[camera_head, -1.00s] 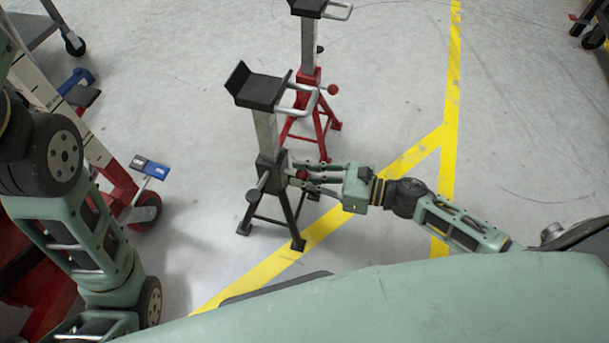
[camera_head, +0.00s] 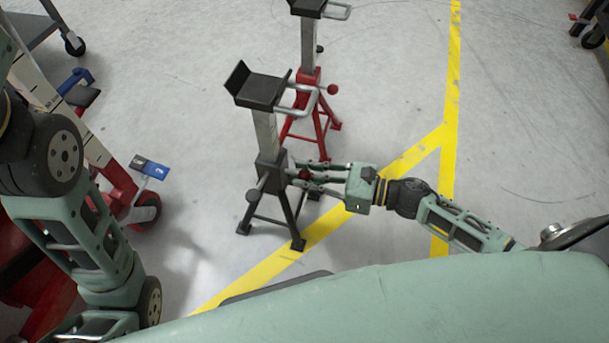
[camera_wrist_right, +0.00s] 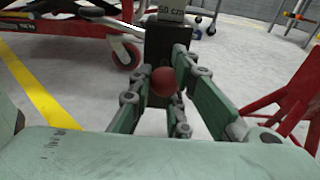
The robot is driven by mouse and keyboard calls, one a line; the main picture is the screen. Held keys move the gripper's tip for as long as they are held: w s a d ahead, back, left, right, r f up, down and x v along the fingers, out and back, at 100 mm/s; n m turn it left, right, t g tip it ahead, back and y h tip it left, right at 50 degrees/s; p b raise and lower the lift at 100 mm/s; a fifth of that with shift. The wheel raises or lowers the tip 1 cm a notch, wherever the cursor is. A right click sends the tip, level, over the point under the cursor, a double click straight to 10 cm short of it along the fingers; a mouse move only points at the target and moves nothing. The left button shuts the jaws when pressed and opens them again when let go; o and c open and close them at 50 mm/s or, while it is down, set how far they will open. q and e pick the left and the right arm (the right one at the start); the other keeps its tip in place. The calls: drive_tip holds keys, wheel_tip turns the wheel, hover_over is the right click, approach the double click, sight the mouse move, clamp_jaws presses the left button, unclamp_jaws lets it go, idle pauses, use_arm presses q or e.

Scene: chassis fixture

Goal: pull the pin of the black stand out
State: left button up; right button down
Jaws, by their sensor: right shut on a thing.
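The black stand (camera_head: 271,172) stands upright on the floor in the middle of the head view, with a grey column and a black saddle on top. Its pin has a red ball knob (camera_head: 304,174) on the stand's right side. My right gripper (camera_head: 303,174) is shut on this knob, beside the black body. In the right wrist view the knob (camera_wrist_right: 164,81) sits between the green fingers, in front of the black body (camera_wrist_right: 165,45). The pin's shaft is hidden behind the knob. My left arm is at the left edge of the head view; its gripper is not visible.
A red stand (camera_head: 308,78) with its own red knob stands just behind the black one. A red wheeled frame (camera_head: 118,185) with a blue and black piece is at the left. Open floor with yellow lines lies to the right.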

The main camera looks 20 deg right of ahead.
drive_tip(key=shift+s+d, duration=0.3)
drive_tip(key=shift+d, duration=0.65)
drive_tip(key=shift+s+d, duration=0.25)
drive_tip(key=shift+d, duration=0.65)
drive_tip(key=c, duration=2.1)
unclamp_jaws()
drive_tip(key=shift+s+d, duration=0.1)
drive_tip(key=shift+d, duration=0.05)
drive_tip(key=o, duration=1.7)
drive_tip(key=shift+s+a, duration=0.2)
drive_tip(key=shift+a, duration=0.1)
drive_tip(key=shift+o, duration=0.2)
drive_tip(key=f+v, duration=0.1)
drive_tip(key=v, duration=0.7)
